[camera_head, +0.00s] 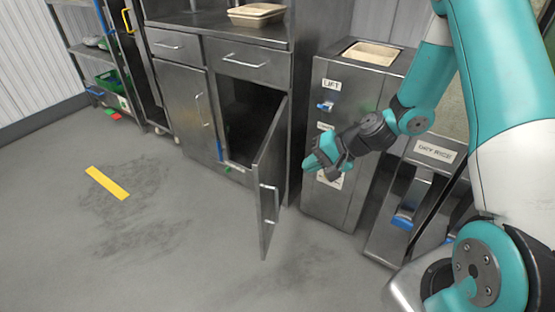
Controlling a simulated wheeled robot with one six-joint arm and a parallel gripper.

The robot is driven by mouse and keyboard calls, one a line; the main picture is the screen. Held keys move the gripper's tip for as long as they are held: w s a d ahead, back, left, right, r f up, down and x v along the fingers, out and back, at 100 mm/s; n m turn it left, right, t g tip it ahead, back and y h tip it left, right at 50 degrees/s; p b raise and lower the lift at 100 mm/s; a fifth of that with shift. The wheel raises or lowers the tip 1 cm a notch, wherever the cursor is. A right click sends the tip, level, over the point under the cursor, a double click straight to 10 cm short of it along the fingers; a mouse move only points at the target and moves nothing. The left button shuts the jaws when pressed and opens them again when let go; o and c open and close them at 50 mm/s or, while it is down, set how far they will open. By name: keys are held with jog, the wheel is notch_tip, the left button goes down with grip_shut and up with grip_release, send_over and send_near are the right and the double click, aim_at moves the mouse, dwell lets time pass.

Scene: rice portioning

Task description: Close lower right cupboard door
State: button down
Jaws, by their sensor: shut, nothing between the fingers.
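The lower right cupboard door (268,185) is dull metal and stands wide open, swung out toward me from its hinge on the right side. Its vertical bar handle (275,203) shows on the face turned to the right. The opening behind it is dark, with a small blue item (220,150) and a green item (229,169) at its lower left edge. My gripper (311,166) is shut and empty. It appears to the right of the open door, in front of the metal dispenser, apart from the handle.
The lower left cupboard door (188,105) is closed. A metal dispenser marked LIFT (340,125) stands right of the cupboard, and a DRY RICE bin (420,170) is farther right. Stacked trays (257,14) sit on the counter. The floor at left is open, with a yellow strip (107,183).

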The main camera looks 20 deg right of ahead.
aim_at(260, 180)
jog(key=x, duration=0.4)
jog(key=r+x, duration=0.1)
jog(key=x, duration=0.3)
jog(key=a+b+x, duration=0.1)
jog(key=x, duration=0.3)
jog(key=shift+w+a+r, duration=0.1)
jog(key=shift+w+r, duration=0.05)
jog(key=shift+w, duration=0.3)
jog(key=shift+w+a, duration=0.25)
jog(key=shift+a, duration=0.05)
